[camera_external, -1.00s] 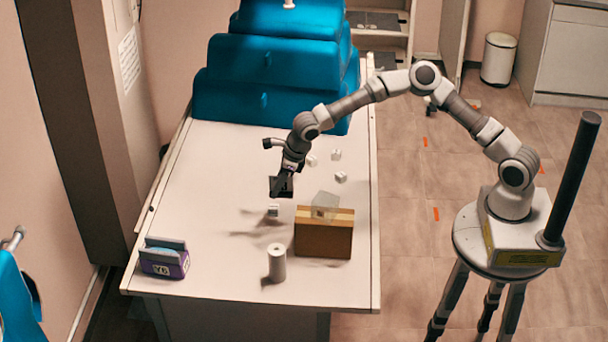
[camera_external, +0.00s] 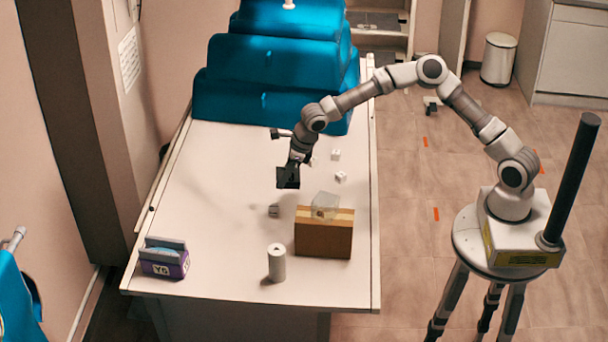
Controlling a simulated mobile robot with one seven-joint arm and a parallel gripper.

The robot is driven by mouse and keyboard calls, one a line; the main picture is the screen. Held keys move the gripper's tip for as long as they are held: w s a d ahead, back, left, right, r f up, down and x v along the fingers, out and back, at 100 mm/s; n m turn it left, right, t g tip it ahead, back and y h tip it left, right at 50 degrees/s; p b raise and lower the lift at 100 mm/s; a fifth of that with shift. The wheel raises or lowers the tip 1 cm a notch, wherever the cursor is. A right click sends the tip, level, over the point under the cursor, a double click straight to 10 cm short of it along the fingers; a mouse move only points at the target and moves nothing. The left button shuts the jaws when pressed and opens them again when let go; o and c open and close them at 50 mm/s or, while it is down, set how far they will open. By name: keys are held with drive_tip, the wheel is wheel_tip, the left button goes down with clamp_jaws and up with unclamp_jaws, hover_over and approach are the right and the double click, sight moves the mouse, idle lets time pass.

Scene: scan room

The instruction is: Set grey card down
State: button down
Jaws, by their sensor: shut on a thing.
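My gripper (camera_external: 291,166) hangs over the middle of the table, beyond the cardboard box. A dark, flat, square piece, which looks like the grey card (camera_external: 288,179), is at its fingertips, and the gripper is shut on it. The card appears to be held above the table, clear of the small cube in front of it. The fingertips are small and dark, so the exact grip is hard to see. The white tabletop (camera_external: 215,215) lies below.
A cardboard box (camera_external: 323,240) bears a translucent block (camera_external: 325,203). A white cylinder (camera_external: 276,262), a purple box (camera_external: 164,260) and a small grey cube (camera_external: 274,210) stand nearby. White cubes (camera_external: 340,177) lie behind. Blue cushions (camera_external: 265,100) fill the far end. The left tabletop is clear.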

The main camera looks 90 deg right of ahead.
drive_tip(key=s+d+m+h+b, duration=0.2)
drive_tip(key=s+d+m+b, duration=0.15)
drive_tip(key=s+d, duration=1.35)
drive_tip(key=b, duration=0.2)
hover_over(308, 192)
drive_tip(key=s, duration=0.1)
drive_tip(key=shift+m, duration=0.35)
drive_tip(key=f, duration=0.7)
drive_tip(key=shift+s+a, duration=0.1)
drive_tip(key=shift+a, duration=0.2)
drive_tip(key=shift+f, duration=1.9)
drive_tip(key=shift+f+b, duration=0.2)
drive_tip(key=shift+b, duration=0.1)
drive_tip(key=c, duration=0.5)
unclamp_jaws()
drive_tip(key=shift+r, duration=0.1)
